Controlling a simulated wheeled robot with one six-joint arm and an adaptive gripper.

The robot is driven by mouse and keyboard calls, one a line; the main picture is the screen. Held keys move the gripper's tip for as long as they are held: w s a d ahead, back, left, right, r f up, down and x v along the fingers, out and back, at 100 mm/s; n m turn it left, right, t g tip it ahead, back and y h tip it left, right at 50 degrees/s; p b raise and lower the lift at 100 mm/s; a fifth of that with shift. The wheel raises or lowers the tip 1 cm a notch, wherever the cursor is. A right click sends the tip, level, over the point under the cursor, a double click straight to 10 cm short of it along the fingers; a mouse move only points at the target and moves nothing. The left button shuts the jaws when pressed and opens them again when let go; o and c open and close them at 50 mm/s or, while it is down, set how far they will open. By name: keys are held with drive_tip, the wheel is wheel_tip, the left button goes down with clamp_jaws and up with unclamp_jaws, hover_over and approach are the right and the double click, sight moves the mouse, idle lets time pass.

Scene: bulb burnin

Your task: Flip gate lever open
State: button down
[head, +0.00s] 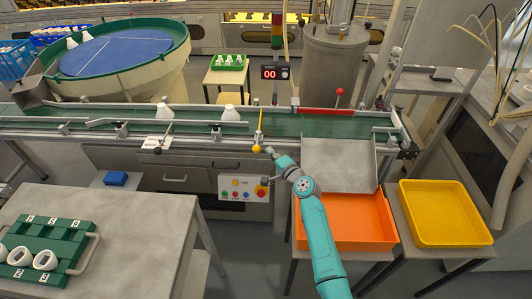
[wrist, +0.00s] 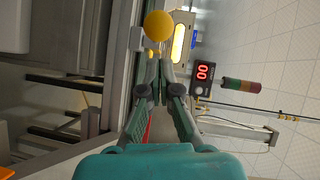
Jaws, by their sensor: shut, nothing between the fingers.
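A lever with a yellow ball knob (head: 256,148) stands at the near edge of the green conveyor (head: 330,125), by a thin yellow bar (head: 261,122) that reaches across the belt. My gripper (head: 270,153) is shut and empty, just right of the yellow knob. In the wrist view the yellow knob (wrist: 158,26) is just beyond the closed fingertips (wrist: 160,62); I cannot tell whether they touch it. A second lever with a red ball knob (head: 338,92) stands at the far side of the belt, beside a red bar (head: 318,111).
White bottle-like pieces (head: 231,113) stand on the belt left of the yellow bar. A control panel (head: 243,188) is below. An orange tray (head: 345,218) and a yellow tray (head: 440,212) are at right. A grey table (head: 130,215) with a green rack is at left.

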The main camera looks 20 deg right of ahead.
drive_tip(key=shift+w+a+f, duration=0.2)
drive_tip(key=shift+w+a, duration=0.3)
drive_tip(key=shift+a, duration=0.35)
drive_tip(key=shift+a, duration=0.1)
